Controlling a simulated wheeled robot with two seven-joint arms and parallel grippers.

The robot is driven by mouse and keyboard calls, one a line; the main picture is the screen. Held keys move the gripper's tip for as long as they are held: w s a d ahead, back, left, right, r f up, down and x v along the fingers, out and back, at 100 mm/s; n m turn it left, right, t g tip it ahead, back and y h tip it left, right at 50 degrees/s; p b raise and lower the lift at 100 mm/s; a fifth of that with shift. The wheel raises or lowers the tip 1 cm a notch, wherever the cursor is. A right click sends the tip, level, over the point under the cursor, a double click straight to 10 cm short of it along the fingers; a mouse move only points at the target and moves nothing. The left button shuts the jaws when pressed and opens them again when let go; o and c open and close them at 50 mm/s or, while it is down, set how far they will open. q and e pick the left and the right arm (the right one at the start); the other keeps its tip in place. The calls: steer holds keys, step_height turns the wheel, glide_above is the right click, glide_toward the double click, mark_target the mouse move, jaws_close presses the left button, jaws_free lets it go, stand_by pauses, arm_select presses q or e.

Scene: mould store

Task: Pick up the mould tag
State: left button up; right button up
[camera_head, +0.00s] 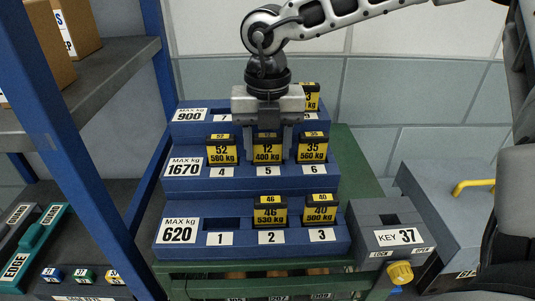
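Yellow-and-black mould tags stand in slots of a blue three-step rack (335,185). My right gripper (268,150) points down over the middle step, one finger on each side of the tag "12, 400 kg" (267,154) at slot 5. That tag sits level with its neighbours, its top partly hidden by the gripper. I cannot tell whether the fingers press on it. Tag "52, 560 kg" (222,154) is at slot 4, tag "35, 560 kg" (313,153) at slot 6. Tags "46, 530 kg" (269,214) and "40, 500 kg" (320,212) stand below. My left gripper is out of view.
Another tag (312,99) on the top step is partly hidden by the gripper. A grey key box (385,215) with a yellow knob (400,273) stands right of the rack. A blue-post shelf (75,150) with cartons (80,25) is at left. Slot 1 (218,223) is empty.

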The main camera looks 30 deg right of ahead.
steer(key=shift+c, duration=0.5)
steer(key=shift+r, duration=0.1)
steer(key=shift+r, duration=0.3)
step_height(320, 180, up, 9)
steer(key=shift+r+b, duration=0.1)
steer(key=shift+b, duration=0.5)
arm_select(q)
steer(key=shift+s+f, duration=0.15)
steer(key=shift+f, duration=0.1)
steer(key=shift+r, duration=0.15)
arm_select(e)
steer(key=shift+r, duration=0.1)
steer(key=shift+r+p, duration=0.7)
steer(key=shift+r, duration=0.2)
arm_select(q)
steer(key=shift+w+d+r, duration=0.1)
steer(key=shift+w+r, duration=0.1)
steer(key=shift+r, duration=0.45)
arm_select(e)
steer(key=shift+d, duration=0.1)
